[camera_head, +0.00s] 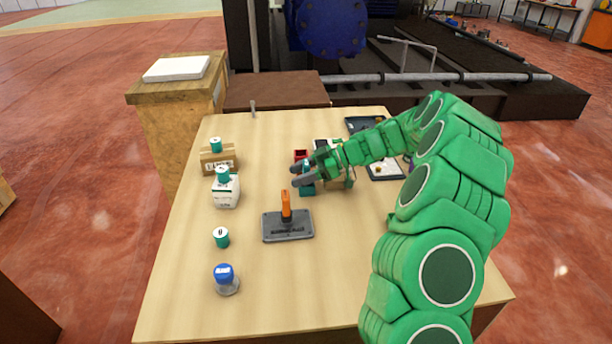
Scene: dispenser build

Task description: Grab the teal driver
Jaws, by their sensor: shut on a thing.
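My gripper (298,175) reaches in from the right with its dark fingers over the middle of the table, behind the grey plate. It is shut on a teal thing, which I take to be the teal driver (307,188). The fingers hide much of it, and its lower part shows just below them. I cannot tell whether it still touches the table or a holder.
A grey plate (273,229) with an upright orange-handled tool (286,205) stands in front. A red bin (300,154) and dark trays (364,123) lie behind.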

